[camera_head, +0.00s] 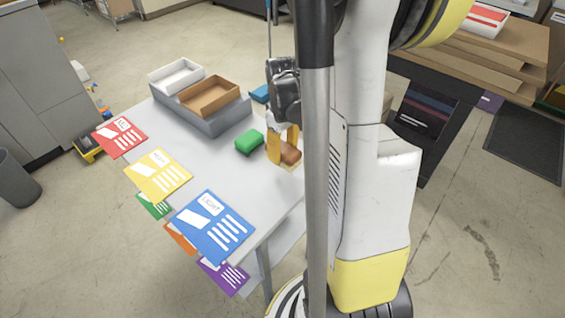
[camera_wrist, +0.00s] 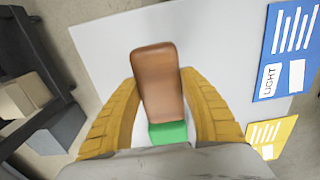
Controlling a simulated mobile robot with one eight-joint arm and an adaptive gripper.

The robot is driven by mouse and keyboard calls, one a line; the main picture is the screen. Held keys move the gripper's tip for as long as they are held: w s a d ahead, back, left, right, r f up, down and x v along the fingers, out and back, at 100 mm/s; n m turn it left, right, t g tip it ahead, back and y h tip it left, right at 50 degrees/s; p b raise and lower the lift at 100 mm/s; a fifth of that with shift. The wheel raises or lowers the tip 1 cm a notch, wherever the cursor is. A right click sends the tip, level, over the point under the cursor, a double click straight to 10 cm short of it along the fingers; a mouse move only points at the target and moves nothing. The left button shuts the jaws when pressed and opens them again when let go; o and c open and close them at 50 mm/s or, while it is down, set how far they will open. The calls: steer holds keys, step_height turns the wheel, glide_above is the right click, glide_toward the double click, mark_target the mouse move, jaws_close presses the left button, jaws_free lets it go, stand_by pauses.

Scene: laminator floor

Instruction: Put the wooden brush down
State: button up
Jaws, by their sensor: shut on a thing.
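The wooden brush (camera_head: 290,153) is a brown rounded block. My gripper (camera_head: 283,148) is shut on it, with yellow fingers on either side. It is over the right part of the grey table (camera_head: 215,160); whether it touches the top I cannot tell. In the wrist view the brush (camera_wrist: 158,80) lies lengthwise between my two fingers (camera_wrist: 163,100), and its underside is hidden. A green block (camera_head: 249,141) lies on the table left of my gripper. A green piece (camera_wrist: 168,132) shows partly behind the brush in the wrist view.
A white tray (camera_head: 157,83) and a brown tray (camera_head: 205,108) sit on a grey stand (camera_head: 232,118) at the table's back. A blue thing (camera_head: 260,93) lies beside them. Red (camera_head: 119,137), yellow (camera_head: 158,175) and blue (camera_head: 211,226) cards line the left and front edges. Mid-table is clear.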

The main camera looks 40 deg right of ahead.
steer(key=shift+w+d+f, duration=0.3)
steer(key=shift+d+f, duration=0.15)
steer(key=shift+d, duration=0.1)
steer(key=shift+f+b, duration=1.15)
steer(key=shift+f, duration=0.7)
steer(key=shift+f, duration=0.1)
steer(key=shift+f, duration=0.15)
steer(key=o, duration=1.4)
steer(key=shift+c, duration=0.2)
steer(key=shift+r, duration=0.2)
